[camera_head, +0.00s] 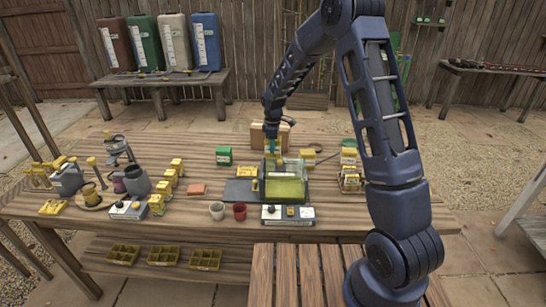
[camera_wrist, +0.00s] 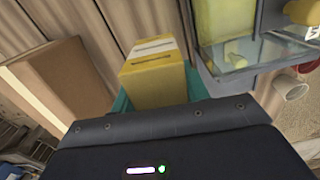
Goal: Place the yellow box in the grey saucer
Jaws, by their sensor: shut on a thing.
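The yellow box (camera_wrist: 155,78) is between the teal fingers of my gripper (camera_wrist: 160,92) in the wrist view, with a pale label band on one side. In the head view my gripper (camera_head: 271,146) points down over the rear middle of the table, just behind the clear-walled case with yellow-green contents (camera_head: 285,187). The gripper is shut on the yellow box, which is small and partly hidden there. I cannot pick out a grey saucer for sure in either view.
A cardboard box (camera_head: 265,133) stands behind the gripper, and a green box (camera_head: 223,156) to its left. A dark mat (camera_head: 240,191) lies left of the case. White (camera_head: 217,210) and red (camera_head: 239,211) pots stand in front. Bare wood shows around the orange-red block (camera_head: 196,189).

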